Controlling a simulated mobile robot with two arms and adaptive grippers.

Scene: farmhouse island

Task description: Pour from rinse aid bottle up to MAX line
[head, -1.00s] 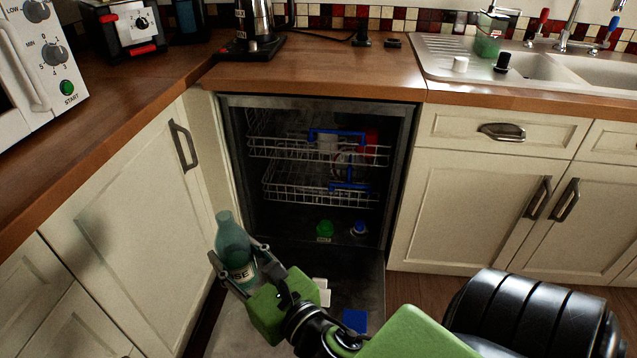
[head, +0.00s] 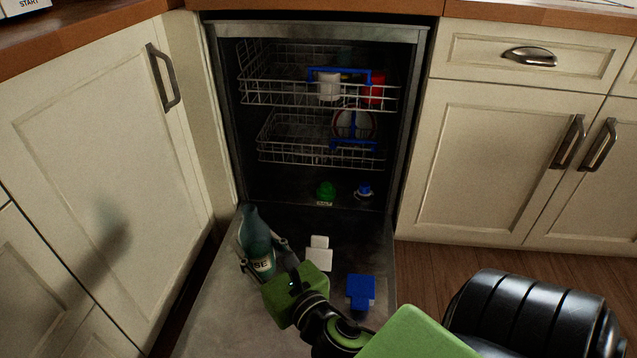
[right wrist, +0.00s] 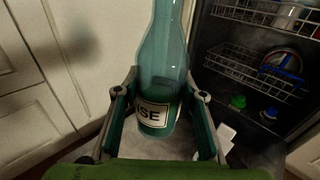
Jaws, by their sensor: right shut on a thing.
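The rinse aid bottle (head: 256,238) is teal and translucent, with a white label partly reading "SE". It stands nearly upright, leaning slightly, above the open dishwasher door (head: 215,318). My right gripper (head: 263,258) is shut on the bottle's lower body; the bottle (right wrist: 165,65) also shows between the fingers (right wrist: 160,105) in the right wrist view, its top cut off. On the door's inner face are a white dispenser piece (head: 319,256) and a blue flap (head: 361,292). I cannot make out a MAX line. My left gripper is not in view.
Inside the dishwasher are an upper rack (head: 275,90) and a lower rack (head: 290,140) with dishes. A green cap (head: 326,191) and a blue-and-white cap (head: 364,191) sit on its floor. Cabinets (head: 510,150) flank it on both sides.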

